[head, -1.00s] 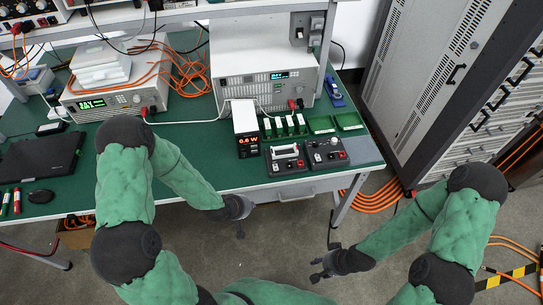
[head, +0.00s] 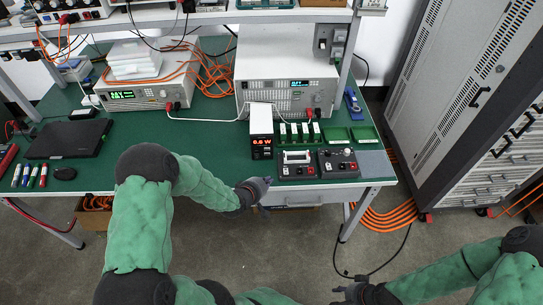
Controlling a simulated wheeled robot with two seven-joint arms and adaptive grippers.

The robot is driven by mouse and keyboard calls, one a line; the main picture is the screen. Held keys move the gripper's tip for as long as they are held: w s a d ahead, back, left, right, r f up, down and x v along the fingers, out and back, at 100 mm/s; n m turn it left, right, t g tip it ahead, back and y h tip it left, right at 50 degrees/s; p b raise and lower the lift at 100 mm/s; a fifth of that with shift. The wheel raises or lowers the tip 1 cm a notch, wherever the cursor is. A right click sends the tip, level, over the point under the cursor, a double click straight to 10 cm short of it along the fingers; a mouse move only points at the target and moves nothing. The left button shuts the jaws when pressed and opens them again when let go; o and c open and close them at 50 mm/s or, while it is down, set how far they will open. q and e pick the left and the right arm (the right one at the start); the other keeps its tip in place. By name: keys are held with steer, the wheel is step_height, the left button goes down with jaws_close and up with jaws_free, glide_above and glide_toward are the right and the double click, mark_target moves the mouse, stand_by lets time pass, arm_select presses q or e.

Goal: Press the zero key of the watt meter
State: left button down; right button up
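The watt meter (head: 261,145) is a small upright box with a white top and a black front, standing near the front of the green bench. Its red display reads about 0.6 W. Small keys sit below the display, too small to tell which one is zero. My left gripper (head: 258,190) is at the bench's front edge, just below and in front of the meter in the picture, apart from it. Its fingers are too small and dark to read. My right gripper (head: 346,293) is low at the bottom edge, away from the bench and partly cut off.
Two control boxes (head: 341,163) stand right of the meter, with green trays (head: 365,134) behind. A large grey instrument (head: 285,84) stands behind the meter. A laptop (head: 68,139) and markers (head: 30,177) lie left. A tall rack (head: 455,75) stands right. The bench front left of the meter is clear.

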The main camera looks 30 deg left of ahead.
arm_select(q)
steer(key=shift+w+a, duration=0.1)
steer(key=shift+w, duration=0.05)
stand_by(0.3)
steer(key=b, duration=0.2)
glide_toward(271, 157)
steer(key=d+f, duration=0.1)
steer(key=w+d+f, duration=0.1)
steer(key=shift+w+f, duration=0.35)
steer(key=shift+f, duration=0.05)
steer(key=shift+w+a, duration=0.55)
steer(key=shift+w, duration=0.35)
steer(key=shift+w, duration=0.1)
steer(key=shift+w+a, duration=0.25)
stand_by(0.3)
steer(key=shift+w+a+r, duration=0.1)
steer(key=shift+w+a, duration=0.05)
steer(key=shift+w, duration=0.1)
stand_by(0.7)
steer(key=shift+s, duration=0.1)
steer(key=shift+s+d, duration=0.4)
steer(key=shift+s, duration=0.1)
stand_by(0.4)
